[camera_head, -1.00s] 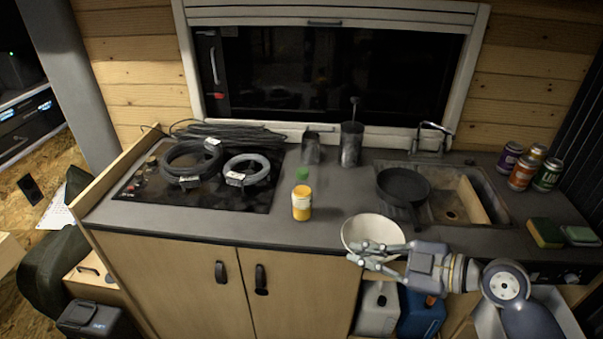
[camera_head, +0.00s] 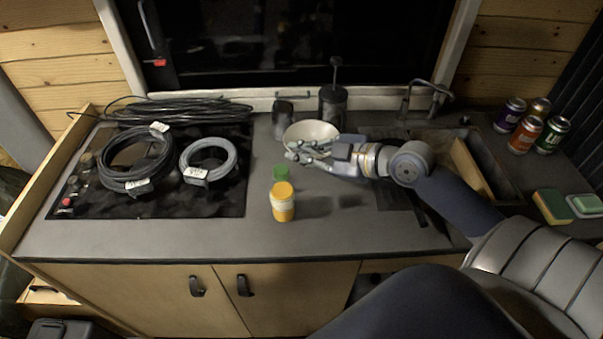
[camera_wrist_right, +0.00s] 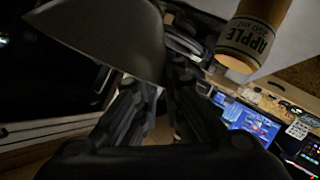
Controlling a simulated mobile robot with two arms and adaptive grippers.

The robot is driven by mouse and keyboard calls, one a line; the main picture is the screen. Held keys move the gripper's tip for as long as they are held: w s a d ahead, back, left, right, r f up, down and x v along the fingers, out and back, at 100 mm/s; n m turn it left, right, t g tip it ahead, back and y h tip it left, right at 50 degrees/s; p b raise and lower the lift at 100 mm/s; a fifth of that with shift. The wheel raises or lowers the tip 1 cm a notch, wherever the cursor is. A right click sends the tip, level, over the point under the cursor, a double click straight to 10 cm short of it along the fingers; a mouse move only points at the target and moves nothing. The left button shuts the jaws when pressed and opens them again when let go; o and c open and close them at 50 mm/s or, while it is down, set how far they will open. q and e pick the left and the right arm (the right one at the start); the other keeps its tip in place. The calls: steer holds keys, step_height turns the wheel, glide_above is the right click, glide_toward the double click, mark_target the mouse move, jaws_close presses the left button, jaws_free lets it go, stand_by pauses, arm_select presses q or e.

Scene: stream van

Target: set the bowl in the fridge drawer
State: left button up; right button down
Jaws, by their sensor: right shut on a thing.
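The white bowl (camera_head: 308,130) is in my right gripper (camera_head: 303,152), over the back middle of the counter in the head view. The fingers are shut on its near rim. In the right wrist view the bowl (camera_wrist_right: 105,38) looks dark and tilted, pinched between the fingers (camera_wrist_right: 162,90). The arm's shadow on the counter suggests that the bowl is held above it. The fridge drawer cannot be made out in either current view; my right arm covers the lower right. My left gripper is out of view.
Cable coils (camera_head: 135,160) lie on the hob at left. A dark tumbler (camera_head: 333,102) stands behind the bowl. Cans (camera_head: 525,133) and sponges (camera_head: 552,207) are at right.

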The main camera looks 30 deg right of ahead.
steer(key=f, duration=0.5)
steer(key=shift+s+f, duration=0.1)
steer(key=shift+s, duration=0.1)
steer(key=shift+w+f+p, duration=0.1)
steer(key=shift+f+p, duration=0.25)
steer(key=shift+f, duration=1.75)
steer(key=shift+f, duration=0.1)
steer(key=c, duration=2)
jaws_free()
